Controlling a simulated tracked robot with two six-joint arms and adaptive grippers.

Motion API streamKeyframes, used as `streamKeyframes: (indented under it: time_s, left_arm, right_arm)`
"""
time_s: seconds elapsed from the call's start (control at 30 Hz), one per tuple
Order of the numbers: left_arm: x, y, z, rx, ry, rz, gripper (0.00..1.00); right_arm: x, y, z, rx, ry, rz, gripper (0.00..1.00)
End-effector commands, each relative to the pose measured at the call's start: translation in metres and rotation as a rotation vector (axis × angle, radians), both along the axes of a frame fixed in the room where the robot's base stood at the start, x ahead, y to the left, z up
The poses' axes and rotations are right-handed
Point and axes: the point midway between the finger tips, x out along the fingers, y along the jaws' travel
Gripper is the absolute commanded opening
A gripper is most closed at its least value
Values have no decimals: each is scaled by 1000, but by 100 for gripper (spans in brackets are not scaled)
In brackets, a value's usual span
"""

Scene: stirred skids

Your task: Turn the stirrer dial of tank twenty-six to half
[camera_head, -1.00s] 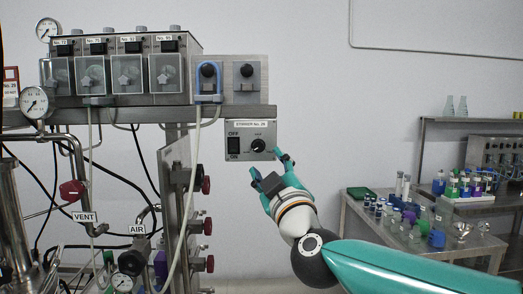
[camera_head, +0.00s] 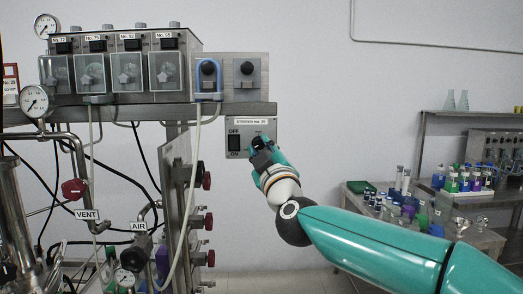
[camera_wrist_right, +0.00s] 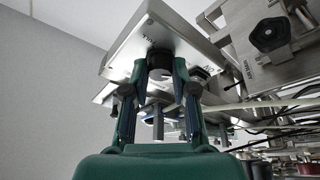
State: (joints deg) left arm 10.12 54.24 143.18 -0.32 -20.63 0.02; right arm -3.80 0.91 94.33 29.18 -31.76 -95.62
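The stirrer box (camera_head: 241,126) is a grey panel under the shelf, with a label strip on top whose number is too small to read surely. Its black OFF/ON switch (camera_head: 234,144) is at the left. The dial is mostly hidden behind my right gripper (camera_head: 261,147) in the head view. In the right wrist view, the black round dial (camera_wrist_right: 160,62) sits between the two fingertips of my right gripper (camera_wrist_right: 160,72). The fingers are spread, one on each side of it; I cannot tell whether they touch it. The dial's pointer is not visible. My left gripper is out of view.
Several numbered boxes with clear covers (camera_head: 130,72) stand on the shelf (camera_head: 240,109) above left. A blue-looped unit (camera_head: 208,75) hangs above the panel. Red valve knobs (camera_head: 207,180) and hoses are at the left. A side table (camera_head: 480,240) with bottles is at the right.

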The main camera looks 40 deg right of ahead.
Motion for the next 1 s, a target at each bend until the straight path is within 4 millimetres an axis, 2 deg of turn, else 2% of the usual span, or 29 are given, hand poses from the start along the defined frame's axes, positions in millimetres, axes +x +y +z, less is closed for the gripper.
streamKeyframes:
  time_s: [0.03, 0.1, 0.57, 1.0]
  left_arm:
    - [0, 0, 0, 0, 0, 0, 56]
    - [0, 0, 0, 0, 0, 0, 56]
    - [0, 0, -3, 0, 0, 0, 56]
    - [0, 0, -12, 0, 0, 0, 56]
  right_arm:
    - [0, 1, -1, 0, 2, 2, 8]
    - [1, 1, -1, 0, 2, 2, 0]
    - [2, 2, -4, 64, -33, 4, 0]
    - [3, 5, -6, 354, -209, 5, 0]
